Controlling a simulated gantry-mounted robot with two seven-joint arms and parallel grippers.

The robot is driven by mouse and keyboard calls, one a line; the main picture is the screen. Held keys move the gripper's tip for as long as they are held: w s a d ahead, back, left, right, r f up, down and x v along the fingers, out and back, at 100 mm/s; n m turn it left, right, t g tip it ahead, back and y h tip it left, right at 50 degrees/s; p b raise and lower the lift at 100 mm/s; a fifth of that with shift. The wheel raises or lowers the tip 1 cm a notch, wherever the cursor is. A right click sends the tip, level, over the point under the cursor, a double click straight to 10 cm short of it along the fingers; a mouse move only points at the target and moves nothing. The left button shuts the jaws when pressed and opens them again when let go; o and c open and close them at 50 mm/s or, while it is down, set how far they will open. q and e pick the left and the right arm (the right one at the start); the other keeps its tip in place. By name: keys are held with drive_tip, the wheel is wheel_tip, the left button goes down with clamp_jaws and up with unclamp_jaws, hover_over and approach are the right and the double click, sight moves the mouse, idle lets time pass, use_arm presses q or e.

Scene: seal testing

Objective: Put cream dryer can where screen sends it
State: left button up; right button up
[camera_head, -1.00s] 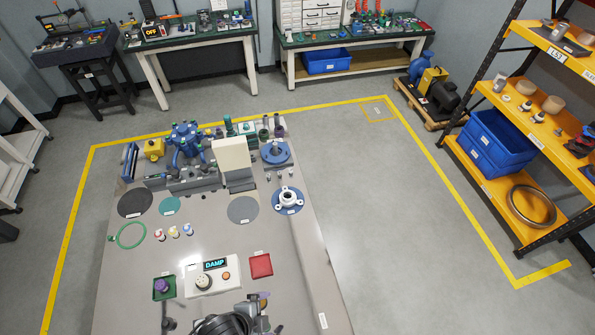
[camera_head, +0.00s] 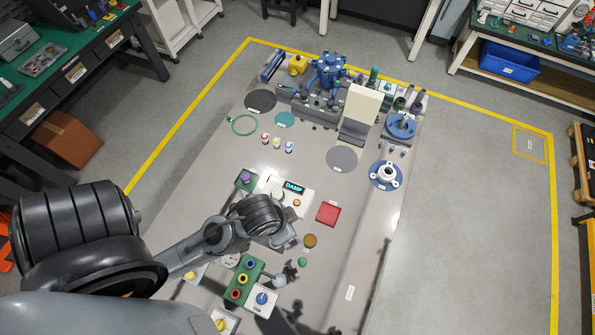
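The screen (camera_head: 293,187) on a white control box reads DAMP. A green tray (camera_head: 245,180) with a purple-topped item stands left of the box, and a red tray (camera_head: 328,212) lies to its right. Three small pale cans or bottles stand in a row: one with reddish marking (camera_head: 265,138), a middle one (camera_head: 277,143) and one with blue (camera_head: 289,147). I cannot tell which item is the cream dryer can. My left arm reaches in from the left; its dark wrist is over the table just below the control box, and its fingers cannot be made out. My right gripper is not in view.
A cream upright block (camera_head: 363,105), blue machinery (camera_head: 328,70) and blue round fixtures (camera_head: 386,175) fill the far end. A green button panel (camera_head: 243,280) and a blue-knob box (camera_head: 262,300) are near the wrist. The right table strip is mostly clear.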

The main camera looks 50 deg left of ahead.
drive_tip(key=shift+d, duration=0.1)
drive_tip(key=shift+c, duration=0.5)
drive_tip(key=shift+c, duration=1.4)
